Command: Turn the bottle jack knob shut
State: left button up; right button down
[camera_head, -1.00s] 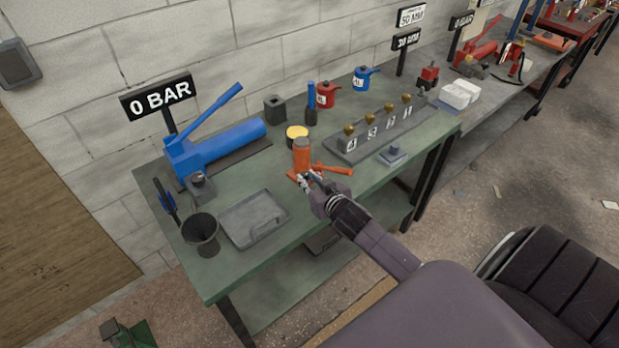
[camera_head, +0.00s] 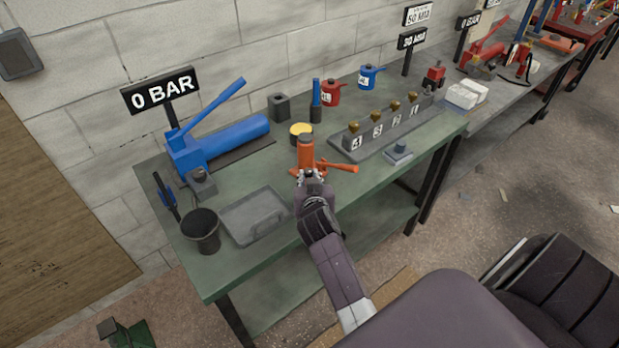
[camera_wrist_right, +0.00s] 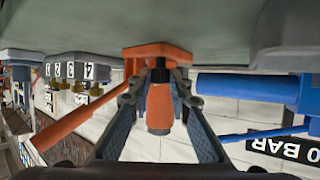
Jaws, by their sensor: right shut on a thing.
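The orange bottle jack (camera_head: 305,152) stands upright near the front edge of the green bench, its orange handle (camera_head: 338,168) sticking out to the right. My right gripper (camera_head: 311,176) is at the low front of the jack. In the right wrist view, which is upside down, the jack (camera_wrist_right: 160,108) is centred and its handle (camera_wrist_right: 80,125) slants to the left. There the fingertips of my right gripper close on the small dark knob (camera_wrist_right: 159,74) by the jack's base. The knob is partly hidden by the fingers. My left gripper is not in view.
A grey tray (camera_head: 233,222) and a dark cup (camera_head: 201,238) stand left of my gripper. A blue pump (camera_head: 222,139) is behind them, under a 0 BAR sign (camera_head: 160,91). A rack (camera_head: 350,156) with numbered brass pieces and a grey block (camera_head: 398,154) are to the right.

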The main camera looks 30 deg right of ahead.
jog(key=c, duration=2)
grip_release()
jog(key=shift+c, duration=0.2)
jog(key=shift+r, duration=0.1)
send_near(308, 143)
jog(key=x, duration=0.4)
jog(key=shift+w+a, duration=0.1)
jog(key=shift+w, duration=0.1)
